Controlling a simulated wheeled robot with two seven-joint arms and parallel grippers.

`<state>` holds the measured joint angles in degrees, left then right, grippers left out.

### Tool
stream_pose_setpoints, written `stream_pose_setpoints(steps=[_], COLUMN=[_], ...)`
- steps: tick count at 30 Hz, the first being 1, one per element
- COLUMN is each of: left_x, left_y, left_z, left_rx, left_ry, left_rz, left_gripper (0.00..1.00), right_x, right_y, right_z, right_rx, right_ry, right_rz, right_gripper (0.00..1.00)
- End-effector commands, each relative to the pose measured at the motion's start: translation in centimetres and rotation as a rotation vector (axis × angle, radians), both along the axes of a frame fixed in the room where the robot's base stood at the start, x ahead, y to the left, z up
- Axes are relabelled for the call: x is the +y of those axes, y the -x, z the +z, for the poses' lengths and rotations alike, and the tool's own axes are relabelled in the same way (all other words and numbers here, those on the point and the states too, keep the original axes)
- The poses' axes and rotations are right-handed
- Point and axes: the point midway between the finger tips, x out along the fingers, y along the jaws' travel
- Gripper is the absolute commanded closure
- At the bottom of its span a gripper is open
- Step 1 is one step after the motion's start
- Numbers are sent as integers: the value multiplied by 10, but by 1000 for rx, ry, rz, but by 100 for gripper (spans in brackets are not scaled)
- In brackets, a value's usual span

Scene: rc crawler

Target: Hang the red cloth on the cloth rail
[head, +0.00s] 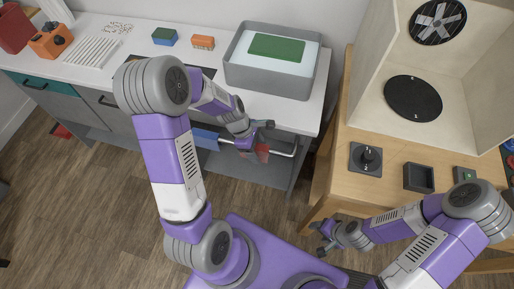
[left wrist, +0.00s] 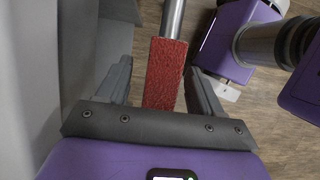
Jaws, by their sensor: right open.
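The red cloth (head: 262,154) hangs at the metal cloth rail (head: 284,152) on the front of the counter. In the left wrist view the red cloth (left wrist: 165,75) lies over the rail (left wrist: 173,17), which runs on beyond it. My left gripper (head: 260,137) is at the rail, just above the cloth. Its fingers (left wrist: 160,85) stand apart, one on each side of the cloth, with a visible gap on both sides. The cloth's lower end is hard to make out. My right gripper (head: 327,236) is open and empty, low beside the wooden table.
A blue item (head: 205,139) is at the counter front, left of the red cloth. A grey basin (head: 268,82) with a green piece stands on the counter above. A wooden table (head: 335,190) stands to the right. The floor between is partly taken up by my base.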

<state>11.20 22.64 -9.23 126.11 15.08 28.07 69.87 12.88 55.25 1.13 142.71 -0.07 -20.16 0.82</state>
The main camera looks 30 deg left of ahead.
Motion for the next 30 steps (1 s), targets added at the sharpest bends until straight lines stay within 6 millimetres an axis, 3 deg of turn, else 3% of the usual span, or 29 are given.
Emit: stream_pose_setpoints(steps=[8,21,30], left_x=[2,26,28], left_y=[0,6,7], left_z=[5,66,70], left_rx=[-1,-2,0], left_ry=[-1,-1,0], left_rz=[0,0,0], left_gripper=[34,34,34], right_x=[0,0,0], right_y=[0,0,0], right_z=[3,31,32], right_rx=[0,0,0], right_ry=[0,0,0], right_rz=[0,0,0], right_gripper=[39,39,39])
